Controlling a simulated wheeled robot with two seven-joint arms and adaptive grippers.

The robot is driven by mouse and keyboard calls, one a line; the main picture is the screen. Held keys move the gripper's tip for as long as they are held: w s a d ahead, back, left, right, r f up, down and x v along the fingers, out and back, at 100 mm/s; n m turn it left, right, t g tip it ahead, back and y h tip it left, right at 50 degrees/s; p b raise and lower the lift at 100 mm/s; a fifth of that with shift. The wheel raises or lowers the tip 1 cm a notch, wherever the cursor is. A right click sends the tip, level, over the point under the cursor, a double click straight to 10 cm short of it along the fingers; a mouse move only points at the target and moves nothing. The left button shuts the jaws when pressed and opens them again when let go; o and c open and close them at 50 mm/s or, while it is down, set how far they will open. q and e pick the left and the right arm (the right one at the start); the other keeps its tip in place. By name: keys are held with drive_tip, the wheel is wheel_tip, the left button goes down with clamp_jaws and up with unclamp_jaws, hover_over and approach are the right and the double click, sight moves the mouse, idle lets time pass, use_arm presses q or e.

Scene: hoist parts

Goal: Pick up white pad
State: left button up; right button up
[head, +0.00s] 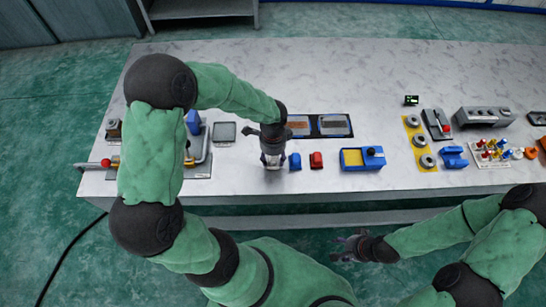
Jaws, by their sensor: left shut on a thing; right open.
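My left gripper (272,164) points down at the front part of the table, left of the blue block. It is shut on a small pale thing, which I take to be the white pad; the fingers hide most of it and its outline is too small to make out. I cannot tell whether it touches the table. My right gripper (345,248) is open and empty, in front of the table's front edge and apart from everything on it.
A blue block (295,161) and a red block (316,160) stand close right of my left gripper, then a blue-and-yellow box (362,158). A grey square plate (224,132) lies to the left. Dark trays (335,125) lie behind. The table's back (330,65) is clear.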

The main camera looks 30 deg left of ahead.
use_arm(q)
wheel_tip(320, 180, up, 2)
drive_tip(key=shift+r+p, duration=0.2)
drive_tip(key=shift+p, duration=0.35)
drive_tip(key=d+r, duration=0.1)
drive_tip(key=r, duration=0.1)
drive_tip(key=s+d+r+p, duration=0.1)
drive_tip(key=d+r, duration=0.1)
drive_tip(key=d+r+p, duration=0.1)
drive_tip(key=d+r, duration=0.1)
drive_tip(key=r, duration=0.1)
drive_tip(key=shift+s+d, duration=0.1)
drive_tip(key=shift+s, duration=0.1)
drive_tip(key=s+d+r+p, duration=0.1)
drive_tip(key=s+d+r, duration=0.1)
drive_tip(key=d, duration=0.6)
drive_tip(key=shift+s+d+r+p, duration=0.15)
drive_tip(key=shift+s+r+p, duration=0.1)
drive_tip(key=shift+r+p, duration=0.25)
